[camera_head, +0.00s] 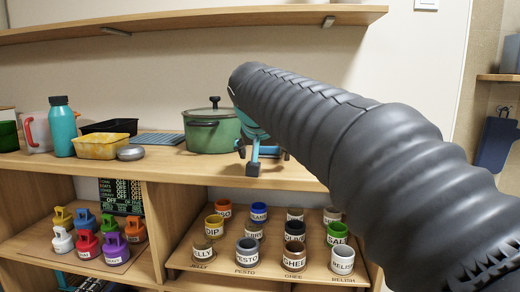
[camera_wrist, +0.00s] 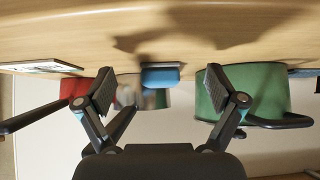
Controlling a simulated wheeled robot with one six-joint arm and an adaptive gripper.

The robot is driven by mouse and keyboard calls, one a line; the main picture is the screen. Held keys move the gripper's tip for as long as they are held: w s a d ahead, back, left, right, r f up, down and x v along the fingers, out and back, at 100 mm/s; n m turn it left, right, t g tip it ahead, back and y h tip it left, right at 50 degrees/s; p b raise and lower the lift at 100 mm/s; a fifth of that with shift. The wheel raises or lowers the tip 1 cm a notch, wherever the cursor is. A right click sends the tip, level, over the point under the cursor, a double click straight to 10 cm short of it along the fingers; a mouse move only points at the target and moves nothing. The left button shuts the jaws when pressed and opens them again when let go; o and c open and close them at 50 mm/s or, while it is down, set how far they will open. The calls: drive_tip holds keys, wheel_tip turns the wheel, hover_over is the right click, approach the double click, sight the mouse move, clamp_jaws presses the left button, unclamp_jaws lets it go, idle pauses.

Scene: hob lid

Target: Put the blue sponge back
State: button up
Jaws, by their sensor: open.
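In the wrist view, which looks upside down, a blue block that looks like the sponge (camera_wrist: 161,76) lies on the wooden counter (camera_wrist: 60,25). It appears between the two fingers of my gripper (camera_wrist: 160,86), farther out. The fingers are spread wide, with nothing held. In the head view my gripper (camera_head: 268,161) is low over the counter, right of the green pot (camera_head: 211,132). My arm hides much of that area, and I cannot pick out the sponge there. The pot also shows in the wrist view (camera_wrist: 262,90).
Left of the pot are a striped panel (camera_head: 158,139), a yellow tub (camera_head: 100,147), a black tray (camera_head: 110,126), a grey puck (camera_head: 130,153) and a teal bottle (camera_head: 62,127). A red object (camera_wrist: 76,88) shows in the wrist view. A shelf (camera_head: 190,20) runs above.

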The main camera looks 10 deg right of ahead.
drive_tip(key=w+d, duration=0.1)
drive_tip(key=w, duration=0.2)
drive_tip(key=w+d+p, duration=0.1)
drive_tip(key=w, duration=0.3)
drive_tip(key=w+d, duration=0.1)
drive_tip(key=w, duration=0.2)
drive_tip(key=shift+w+d+f, duration=0.15)
drive_tip(key=shift+w+d, duration=0.15)
drive_tip(key=shift+w, duration=0.05)
drive_tip(key=shift+w+d+f, duration=0.1)
drive_tip(key=shift+w+f, duration=0.15)
drive_tip(key=shift+f, duration=0.05)
drive_tip(key=c, duration=1.1)
drive_tip(key=shift+o, duration=0.2)
drive_tip(key=shift+s+r, duration=0.1)
